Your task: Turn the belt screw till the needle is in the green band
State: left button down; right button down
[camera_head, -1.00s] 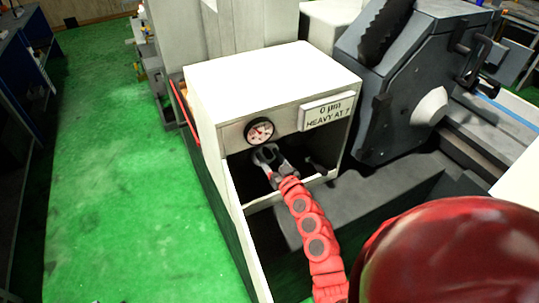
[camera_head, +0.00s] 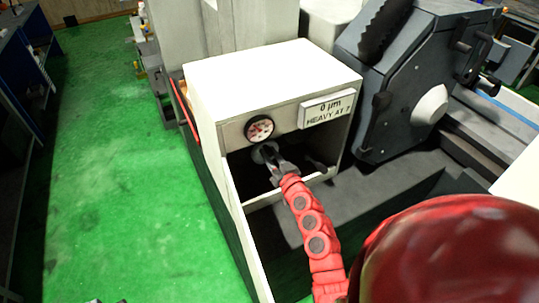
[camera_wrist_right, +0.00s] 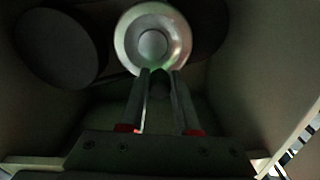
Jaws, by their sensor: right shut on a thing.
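The round gauge (camera_head: 259,130), with a white face, dark rim and red marks, sits on the front of the pale cabinet (camera_head: 285,77). Its needle and any green band are too small to read. My right gripper (camera_head: 266,157) reaches into the opening just below the gauge. In the right wrist view its two fingers (camera_wrist_right: 159,82) are shut on a small dark round piece, which looks like the belt screw (camera_wrist_right: 159,85). It lies in front of a shiny round metal disc (camera_wrist_right: 153,43). The screw is mostly hidden in the head view. My left gripper is not in view.
A sign (camera_head: 327,109) reading "0 µm HEAVY AT 7" is right of the gauge. Cabinet walls close in around the gripper, and a dark round part (camera_wrist_right: 62,45) is left of the disc. Dark grey machinery (camera_head: 400,95) stands at right. Green floor (camera_head: 130,180) is open at left.

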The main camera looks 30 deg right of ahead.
jog(key=shift+d+f+m+b, duration=0.1)
jog(key=shift+d+m+b, duration=0.35)
jog(key=shift+m, duration=0.75)
jog(key=shift+d+r+m+b, duration=0.1)
jog(key=shift+d+m+b, duration=0.35)
jog(key=shift+m, duration=0.75)
jog(key=shift+d+f+m+b, duration=0.1)
jog(key=shift+d+m+b, duration=0.1)
jog(key=shift+m+b, duration=0.75)
jog(key=shift+m, duration=0.45)
jog(key=c, duration=0.6)
grip_release()
jog(key=shift+s, duration=0.1)
jog(key=shift+s+f, duration=0.1)
